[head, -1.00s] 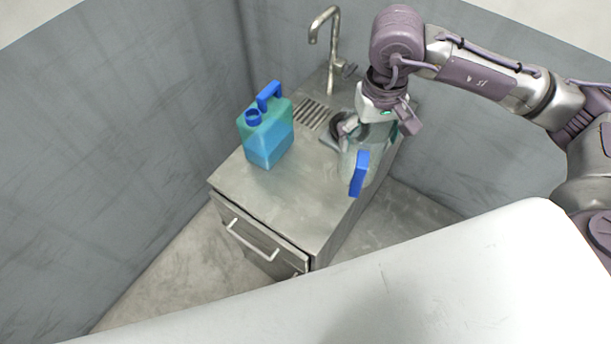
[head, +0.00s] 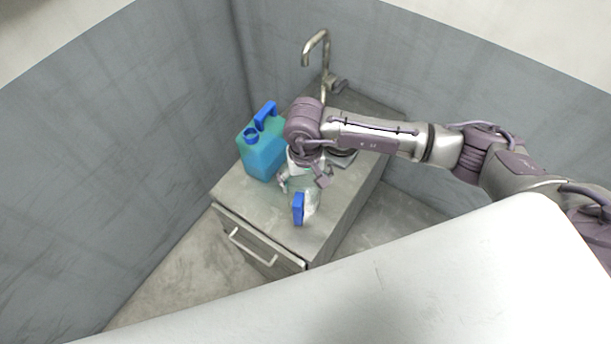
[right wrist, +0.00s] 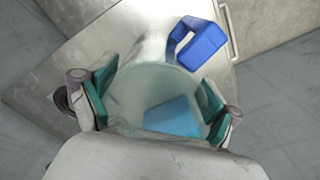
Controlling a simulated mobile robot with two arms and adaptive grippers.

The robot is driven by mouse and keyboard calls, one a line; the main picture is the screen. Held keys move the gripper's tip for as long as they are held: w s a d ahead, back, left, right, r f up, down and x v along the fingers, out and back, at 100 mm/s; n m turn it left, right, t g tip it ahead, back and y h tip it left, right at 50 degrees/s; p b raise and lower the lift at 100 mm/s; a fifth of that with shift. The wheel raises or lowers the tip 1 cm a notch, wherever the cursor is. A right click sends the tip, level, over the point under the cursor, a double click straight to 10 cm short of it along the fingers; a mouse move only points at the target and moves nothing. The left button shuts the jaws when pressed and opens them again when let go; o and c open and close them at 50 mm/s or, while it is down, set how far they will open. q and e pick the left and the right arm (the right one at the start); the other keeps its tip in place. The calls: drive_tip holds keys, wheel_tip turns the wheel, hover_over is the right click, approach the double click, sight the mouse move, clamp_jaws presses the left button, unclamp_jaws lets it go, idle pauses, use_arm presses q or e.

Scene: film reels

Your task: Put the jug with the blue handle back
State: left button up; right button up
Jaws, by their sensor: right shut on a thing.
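The jug with the blue handle (head: 311,201) is a clear vessel over the front part of the steel counter. Its blue handle (head: 298,209) points toward the counter's front. My right gripper (head: 301,182) comes down from above and is shut on the jug. In the right wrist view the green-padded fingers (right wrist: 155,100) press on both sides of the jug's round body, with the blue handle (right wrist: 200,43) beyond. I cannot tell whether the jug's base touches the counter. My left gripper is not in view.
A blue-green canister (head: 262,157) with a blue handle stands on the counter (head: 236,187) just left of my gripper. A steel tap (head: 318,50) rises at the back. A drawer with a bar handle (head: 252,248) is in front. Grey walls (head: 120,150) enclose the corner.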

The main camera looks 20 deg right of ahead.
drive_tip(key=shift+f+b, duration=0.2)
drive_tip(key=shift+b, duration=0.1)
drive_tip(key=o, duration=1.5)
drive_tip(key=shift+o, duration=0.2)
wheel_tip(320, 180, up, 12)
drive_tip(key=b, duration=0.4)
drive_tip(key=shift+r, duration=0.2)
